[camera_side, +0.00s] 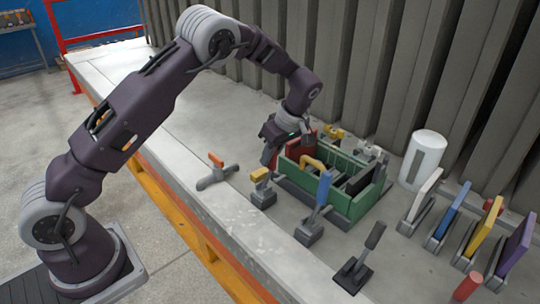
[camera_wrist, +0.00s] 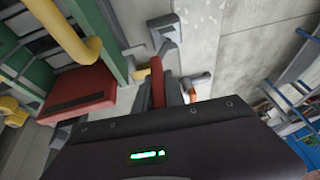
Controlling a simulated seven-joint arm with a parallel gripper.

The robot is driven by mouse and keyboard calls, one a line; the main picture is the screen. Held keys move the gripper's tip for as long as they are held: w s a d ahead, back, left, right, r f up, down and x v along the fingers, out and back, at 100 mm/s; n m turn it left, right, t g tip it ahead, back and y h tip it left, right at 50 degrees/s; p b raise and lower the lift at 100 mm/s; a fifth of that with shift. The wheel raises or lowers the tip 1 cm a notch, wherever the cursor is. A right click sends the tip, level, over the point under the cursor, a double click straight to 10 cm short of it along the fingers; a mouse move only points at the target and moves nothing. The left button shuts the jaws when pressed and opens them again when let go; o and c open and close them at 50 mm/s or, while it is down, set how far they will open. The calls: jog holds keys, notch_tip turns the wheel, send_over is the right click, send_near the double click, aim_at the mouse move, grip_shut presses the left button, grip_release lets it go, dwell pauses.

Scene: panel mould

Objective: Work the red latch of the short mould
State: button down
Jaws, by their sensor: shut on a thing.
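The green-walled mould (camera_side: 345,203) stands on the grey bench, with a red block (camera_side: 302,146) at its left back. In the wrist view the green wall (camera_wrist: 110,35) and red block (camera_wrist: 78,92) show at the left. My gripper (camera_side: 268,160) is low beside the mould's left end. In the wrist view my gripper (camera_wrist: 158,95) is shut on a narrow red piece, the red latch (camera_wrist: 156,75), which stands up between the fingers. The latch's base is hidden behind the fingers, and the side view does not clearly show the latch.
A yellow-topped lever (camera_side: 262,176), a blue-handled lever (camera_side: 322,190) and a black-handled lever (camera_side: 360,258) stand in front of the mould. An orange-handled tool (camera_side: 216,170) lies left of my gripper. A white cylinder (camera_side: 424,160) and coloured panels in racks (camera_side: 450,212) stand right.

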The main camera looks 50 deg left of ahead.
jog(key=shift+r, duration=0.15)
jog(key=s+n+t, duration=0.2)
jog(key=s+t, duration=0.5)
jog(key=t, duration=0.2)
jog(key=shift+s+f+y, duration=0.3)
jog(key=shift+s, duration=0.05)
dwell(0.3)
dwell(0.5)
jog(key=c, duration=1.4)
grip_release()
